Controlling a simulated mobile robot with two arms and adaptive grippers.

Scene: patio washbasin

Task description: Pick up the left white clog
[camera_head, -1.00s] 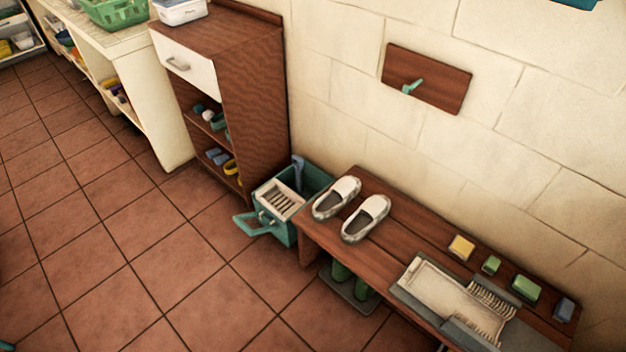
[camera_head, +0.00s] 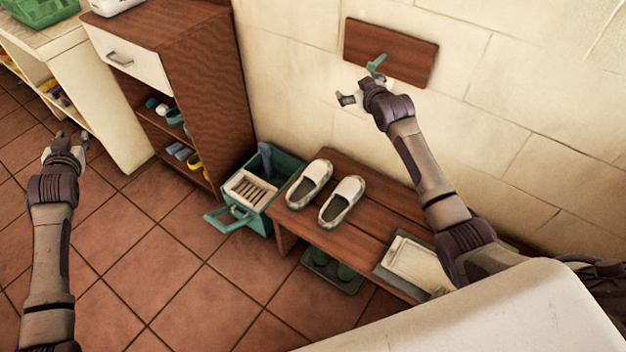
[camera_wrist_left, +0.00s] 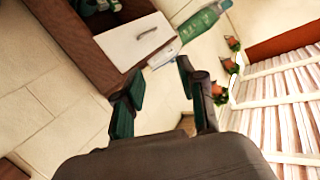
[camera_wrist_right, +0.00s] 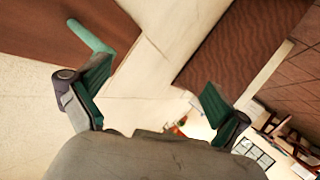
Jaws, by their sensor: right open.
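A pair of white clogs stands on the brown wooden bench. The left white clog (camera_head: 309,184) is nearer the bench's left end, and the right clog (camera_head: 342,200) is just beside it. My left gripper (camera_head: 68,142) is open and empty over the tiled floor at the left, well away from the clogs; its open fingers also show in the left wrist view (camera_wrist_left: 160,92). My right gripper (camera_head: 361,82) is open and empty near the wall, above the bench and close to the teal hook; its fingers show wide apart in the right wrist view (camera_wrist_right: 152,97).
The bench (camera_head: 376,210) stands against the stone wall. A teal hook (camera_head: 376,66) sits on a wall board (camera_head: 410,59). A teal crate (camera_head: 288,167) is left of the bench, beside a brown cabinet (camera_head: 216,80). Green boots (camera_head: 346,272) are under the bench. The floor in front is clear.

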